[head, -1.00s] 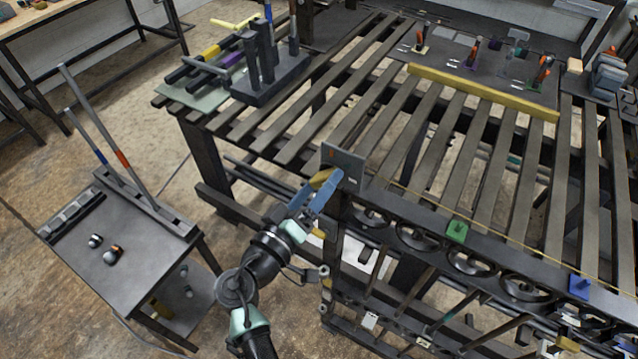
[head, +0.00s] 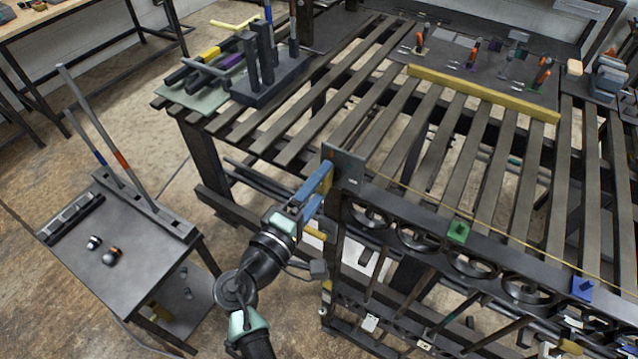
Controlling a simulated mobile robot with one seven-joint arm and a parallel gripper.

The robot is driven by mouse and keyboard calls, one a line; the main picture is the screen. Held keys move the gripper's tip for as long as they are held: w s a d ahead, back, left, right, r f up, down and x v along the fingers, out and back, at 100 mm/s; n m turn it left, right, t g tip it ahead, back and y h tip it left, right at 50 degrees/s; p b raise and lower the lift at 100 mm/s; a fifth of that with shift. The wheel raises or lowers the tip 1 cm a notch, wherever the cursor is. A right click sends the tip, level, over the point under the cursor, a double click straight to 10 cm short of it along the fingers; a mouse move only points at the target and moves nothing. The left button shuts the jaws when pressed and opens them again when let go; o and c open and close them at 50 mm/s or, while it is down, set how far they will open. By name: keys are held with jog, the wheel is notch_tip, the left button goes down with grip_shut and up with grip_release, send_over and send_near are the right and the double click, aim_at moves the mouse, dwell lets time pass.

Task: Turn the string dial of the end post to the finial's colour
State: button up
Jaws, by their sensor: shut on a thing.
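The end post (head: 333,215) stands at the near left corner of the gate on the slatted table, with a dark square plate (head: 345,165) at its top. A thin yellow string (head: 440,206) runs from near this plate to the right along the gate. My gripper (head: 324,180), with blue fingers, reaches up to the left face of the plate and is shut there. What it grips is hidden by the fingers; it is probably the string dial. I cannot make out the dial's colour or the finial.
A yellow bar (head: 480,93) lies across the slats. A side table (head: 120,235) with rods stands left. The floor between it and the gate is clear.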

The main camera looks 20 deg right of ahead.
jog(key=shift+n, duration=0.5)
jog(key=o, duration=1.2)
jog(key=shift+o, duration=0.2)
jog(key=b+v, duration=0.3)
jog(key=v, duration=1)
jog(key=shift+b, duration=0.4)
